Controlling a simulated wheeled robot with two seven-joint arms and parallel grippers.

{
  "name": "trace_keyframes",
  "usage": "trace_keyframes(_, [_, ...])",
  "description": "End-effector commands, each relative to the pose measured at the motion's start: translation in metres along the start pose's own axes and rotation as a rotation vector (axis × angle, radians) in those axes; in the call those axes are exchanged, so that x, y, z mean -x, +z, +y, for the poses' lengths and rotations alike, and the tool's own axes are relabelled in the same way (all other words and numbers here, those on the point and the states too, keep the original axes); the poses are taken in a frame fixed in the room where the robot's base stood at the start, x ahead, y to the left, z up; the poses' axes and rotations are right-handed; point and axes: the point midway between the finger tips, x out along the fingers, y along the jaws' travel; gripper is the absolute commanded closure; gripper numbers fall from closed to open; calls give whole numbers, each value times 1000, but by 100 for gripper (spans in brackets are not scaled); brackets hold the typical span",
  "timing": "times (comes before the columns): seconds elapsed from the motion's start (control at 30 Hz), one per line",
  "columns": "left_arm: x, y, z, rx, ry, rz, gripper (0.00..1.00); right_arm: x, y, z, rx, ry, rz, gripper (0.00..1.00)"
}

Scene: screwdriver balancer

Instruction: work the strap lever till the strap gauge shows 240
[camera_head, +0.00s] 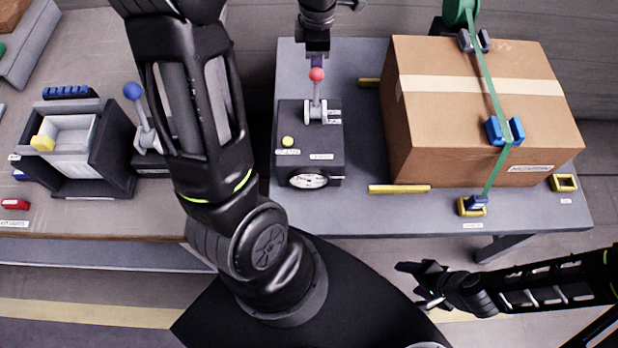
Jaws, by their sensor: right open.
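A lever with a red ball knob (317,75) stands upright on a dark box (310,140) on the grey table. A round white gauge (309,181) is on the box's front face; its reading is too small to make out. My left gripper (317,58) hangs just above the red knob, its fingers pointing down at it. Whether it touches the knob, and whether its jaws are open, I cannot tell. A green strap (490,80) runs over the large cardboard box (425,130). My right gripper (425,285) is open and empty, in front of the table.
A second lever with a blue knob (132,91) stands on the left bench, partly behind my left arm. A dark bin with a light tray (70,140) is beside it. A yellow button (288,141) is on the gauge box. Yellow bars (400,189) lie near the cardboard box.

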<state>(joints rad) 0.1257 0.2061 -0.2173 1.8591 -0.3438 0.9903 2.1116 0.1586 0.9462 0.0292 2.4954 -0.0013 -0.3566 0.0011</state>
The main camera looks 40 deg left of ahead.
Motion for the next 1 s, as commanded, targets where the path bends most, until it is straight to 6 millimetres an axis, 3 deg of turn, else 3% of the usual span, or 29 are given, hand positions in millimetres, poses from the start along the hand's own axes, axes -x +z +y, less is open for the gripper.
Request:
trace_keyframes(0.77, [0, 0, -71, -2, -1, -1, 100, -4, 0, 2, 0, 0, 0, 37])
trace_keyframes(1.0, [0, 0, -59, 1, -1, 0, 100, -3, 0, 1, 0, 0, 0, 37])
